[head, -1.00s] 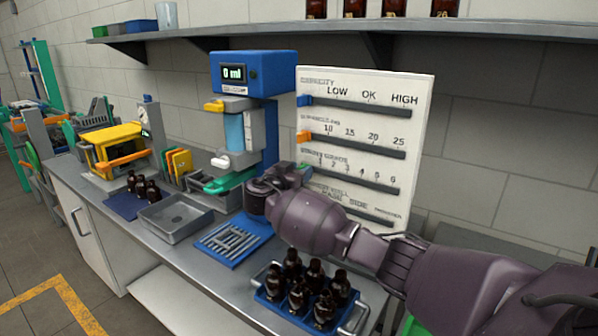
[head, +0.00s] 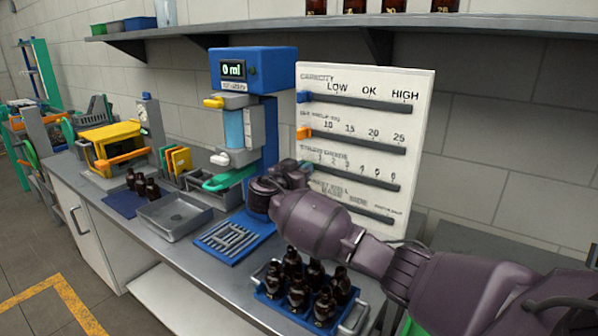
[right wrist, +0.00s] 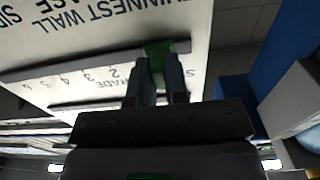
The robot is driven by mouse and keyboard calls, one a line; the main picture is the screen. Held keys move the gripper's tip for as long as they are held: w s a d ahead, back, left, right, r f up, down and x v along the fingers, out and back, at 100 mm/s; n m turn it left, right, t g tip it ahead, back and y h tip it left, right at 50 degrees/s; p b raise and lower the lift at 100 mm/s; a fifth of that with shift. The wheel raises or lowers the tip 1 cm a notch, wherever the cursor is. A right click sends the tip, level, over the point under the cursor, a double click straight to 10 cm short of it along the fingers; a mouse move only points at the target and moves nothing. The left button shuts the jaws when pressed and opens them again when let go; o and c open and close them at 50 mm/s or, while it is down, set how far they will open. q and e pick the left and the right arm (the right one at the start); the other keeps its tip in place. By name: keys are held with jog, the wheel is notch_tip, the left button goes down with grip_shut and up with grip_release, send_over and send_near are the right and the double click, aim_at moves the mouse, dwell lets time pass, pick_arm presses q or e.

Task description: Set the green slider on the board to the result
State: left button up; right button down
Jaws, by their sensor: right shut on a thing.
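The white board (head: 418,130) stands upright on the bench with several dark slider tracks. Blue and orange sliders sit at the left ends of the top two tracks. My right gripper (head: 302,167) is at the left part of the third track, numbered 1 to 6. In the right wrist view my right gripper (right wrist: 160,72) is shut on the green slider (right wrist: 160,47), beside the 2, toward the low end; the exact mark is covered. In the head view my gripper and wrist largely hide the green slider and part of the bottom track. My left gripper is not in view.
A blue machine (head: 255,70) reading 0 ml stands left of the board. A blue rack (head: 262,296) of amber bottles is below my right arm. A grey tray (head: 190,218) and a blue grate (head: 222,240) lie on the bench. A shelf (head: 480,27) runs above.

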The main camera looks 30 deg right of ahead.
jog(key=s, duration=0.1)
jog(key=s+d+b, duration=0.1)
jog(key=s, duration=0.1)
jog(key=s+d, duration=0.1)
jog(key=s, duration=0.1)
jog(key=shift+s+f+b, duration=0.1)
jog(key=shift+f+b, duration=0.15)
jog(key=shift+b, duration=0.1)
jog(key=s+d, duration=0.2)
jog(key=s, duration=0.3)
jog(key=s+d, duration=0.2)
jog(key=s, duration=0.3)
jog(key=s+d+p, duration=0.1)
jog(key=s+d, duration=0.1)
jog(key=s, duration=0.3)
jog(key=shift+s+d+r, duration=0.1)
jog(key=shift+d+r, duration=0.1)
jog(key=shift+s+d+f, duration=0.1)
jog(key=shift+s+d, duration=0.05)
jog(key=shift+s, duration=0.2)
jog(key=c, duration=1.5)
grip_release()
jog(key=o, duration=0.4)
jog(key=shift+s, duration=0.25)
jog(key=shift+w, duration=0.1)
